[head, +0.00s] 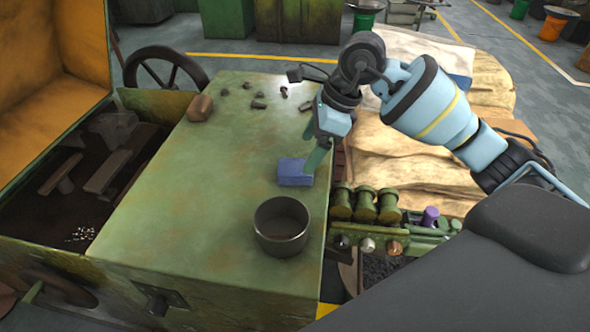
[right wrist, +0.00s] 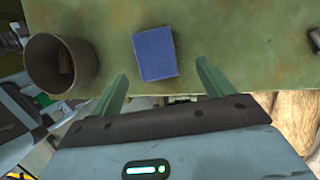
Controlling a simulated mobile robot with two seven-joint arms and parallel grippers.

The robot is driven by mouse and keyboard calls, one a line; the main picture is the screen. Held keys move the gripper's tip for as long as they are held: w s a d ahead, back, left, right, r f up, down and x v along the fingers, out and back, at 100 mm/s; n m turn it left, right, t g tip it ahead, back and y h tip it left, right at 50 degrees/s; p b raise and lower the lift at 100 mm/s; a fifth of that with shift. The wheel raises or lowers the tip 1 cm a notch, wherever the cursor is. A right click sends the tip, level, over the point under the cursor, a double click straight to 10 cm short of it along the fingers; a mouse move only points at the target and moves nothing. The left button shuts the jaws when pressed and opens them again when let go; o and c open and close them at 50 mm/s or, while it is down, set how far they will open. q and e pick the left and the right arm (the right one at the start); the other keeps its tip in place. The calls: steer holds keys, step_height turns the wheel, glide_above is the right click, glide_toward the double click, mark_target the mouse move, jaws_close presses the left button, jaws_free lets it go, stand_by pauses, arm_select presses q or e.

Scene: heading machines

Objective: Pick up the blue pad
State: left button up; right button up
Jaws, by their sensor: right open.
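The blue pad (head: 294,172) is a small flat block lying on the green machine top (head: 190,220), near its right edge. In the right wrist view the pad (right wrist: 155,53) lies just beyond and between the two green fingers. My right gripper (head: 315,150) is above and slightly behind the pad in the head view. It is open and empty, and its fingers (right wrist: 162,80) stand apart on either side of the pad's near end. My left gripper does not show in either view.
A dark metal cup (head: 281,228) stands on the machine top in front of the pad. It also shows in the right wrist view (right wrist: 62,66). A brown block (head: 200,108) and several small dark parts (head: 258,104) lie farther back. Green cylinders (head: 364,204) line the right edge.

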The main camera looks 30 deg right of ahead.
mark_target(295, 167)
steer(key=shift+a+f, duration=0.25)
steer(key=shift+f, duration=0.05)
steer(key=x, duration=0.3)
steer(key=shift+a+f+p, duration=0.1)
steer(key=shift+a+p, duration=0.25)
steer(key=shift+a, duration=0.05)
steer(key=shift+a+f, duration=0.1)
steer(key=shift+f, duration=0.35)
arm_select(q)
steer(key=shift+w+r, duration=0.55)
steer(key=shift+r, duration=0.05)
arm_select(e)
steer(key=c, duration=1.1)
steer(key=shift+r, duration=0.15)
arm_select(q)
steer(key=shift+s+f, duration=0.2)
arm_select(e)
step_height(295, 167, up, 10)
steer(key=shift+f, duration=0.1)
